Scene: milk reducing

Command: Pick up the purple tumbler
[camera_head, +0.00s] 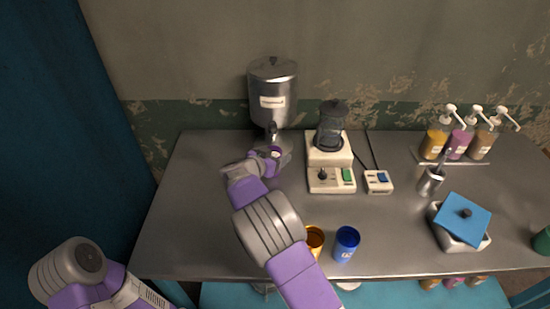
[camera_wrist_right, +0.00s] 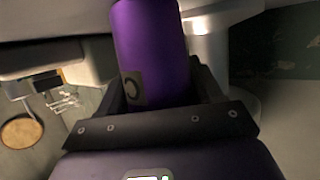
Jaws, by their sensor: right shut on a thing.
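The purple tumbler (camera_wrist_right: 150,45) stands out in the right wrist view, a smooth cylinder with a dark square label. My right gripper (camera_wrist_right: 163,80) is shut on it, with a dark finger on each side. In the head view my right gripper (camera_head: 270,158) is under the spout of the silver dispenser (camera_head: 272,92). There the tumbler (camera_head: 274,152) is mostly hidden by the gripper, and I cannot tell whether it touches the counter. My left arm shows at the lower left of the head view, but its gripper is out of frame.
A blender-like machine (camera_head: 330,160) and a small switch box (camera_head: 378,181) stand right of the dispenser. An orange cup (camera_head: 314,238) and a blue tumbler (camera_head: 346,243) stand near the front edge. Pump bottles (camera_head: 460,140), a metal cup (camera_head: 430,182) and a blue-lidded box (camera_head: 462,218) are right.

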